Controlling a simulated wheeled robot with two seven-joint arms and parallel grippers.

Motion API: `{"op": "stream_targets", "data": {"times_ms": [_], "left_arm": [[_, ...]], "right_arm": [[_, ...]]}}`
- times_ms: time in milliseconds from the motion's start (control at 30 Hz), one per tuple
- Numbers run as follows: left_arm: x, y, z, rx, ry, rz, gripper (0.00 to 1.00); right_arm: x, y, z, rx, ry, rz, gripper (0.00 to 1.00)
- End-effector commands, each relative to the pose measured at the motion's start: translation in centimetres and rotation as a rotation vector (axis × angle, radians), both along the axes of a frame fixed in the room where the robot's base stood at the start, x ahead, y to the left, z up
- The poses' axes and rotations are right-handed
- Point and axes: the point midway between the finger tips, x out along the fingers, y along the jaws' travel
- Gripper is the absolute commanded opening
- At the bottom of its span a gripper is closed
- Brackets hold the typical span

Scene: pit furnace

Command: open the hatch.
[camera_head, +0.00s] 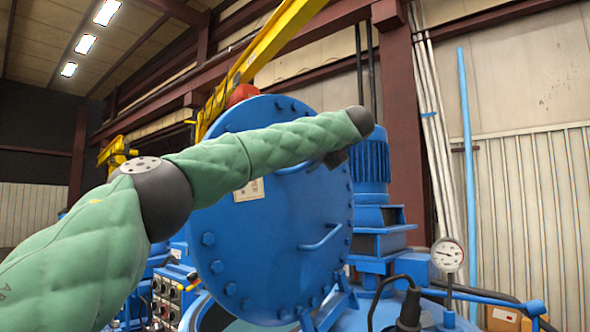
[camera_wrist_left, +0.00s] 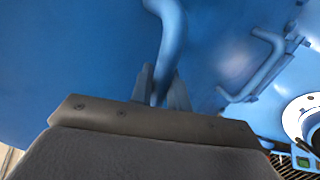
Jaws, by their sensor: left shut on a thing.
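The hatch (camera_head: 285,225) is a large round blue lid with bolts around its rim. In the head view it stands raised and steeply tilted, its face toward me. My left arm crosses in front of it and hides part of its upper half. My left gripper (camera_wrist_left: 160,88) is shut on a blue bar handle (camera_wrist_left: 170,35) on the hatch, one finger on each side of the bar. In the head view the gripper is small and dark, mostly hidden below the wrist. A second handle (camera_head: 322,238) is lower on the hatch and also shows in the wrist view (camera_wrist_left: 258,65). My right gripper is out of view.
A blue motor (camera_head: 370,162) stands behind the hatch at right. A pressure gauge (camera_head: 447,255) and blue pipework are at lower right. A control box with buttons (camera_head: 172,295) is at lower left. A yellow crane beam (camera_head: 270,45) passes overhead.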

Motion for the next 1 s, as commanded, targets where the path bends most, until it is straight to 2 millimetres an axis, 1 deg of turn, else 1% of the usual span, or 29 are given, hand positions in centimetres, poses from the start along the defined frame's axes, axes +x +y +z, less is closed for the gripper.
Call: {"op": "stream_targets", "data": {"times_ms": [33, 200, 533, 567, 633, 667, 1000], "left_arm": [[-0.29, -0.29, 0.41, 0.000, -0.006, -0.001, 0.00], [-0.56, -0.90, 0.34, 0.000, -0.006, -0.003, 0.00], [-0.57, -0.97, 0.29, -0.001, -0.005, -0.004, 0.00], [-0.57, -0.97, 0.27, -0.001, -0.005, -0.004, 0.19], [-0.54, -0.98, 0.22, -0.001, -0.004, -0.005, 0.33], [-0.54, -0.97, 0.18, -0.001, -0.003, -0.004, 0.36], [-0.66, -1.21, -0.05, 0.000, -0.001, -0.004, 0.36]], "right_arm": [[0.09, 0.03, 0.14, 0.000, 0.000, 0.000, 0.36], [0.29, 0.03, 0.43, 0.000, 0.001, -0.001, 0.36], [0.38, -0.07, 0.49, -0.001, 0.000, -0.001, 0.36], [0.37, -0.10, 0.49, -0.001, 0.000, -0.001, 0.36], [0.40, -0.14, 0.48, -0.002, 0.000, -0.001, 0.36], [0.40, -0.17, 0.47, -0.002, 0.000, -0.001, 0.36], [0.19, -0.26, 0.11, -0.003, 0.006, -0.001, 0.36]]}}
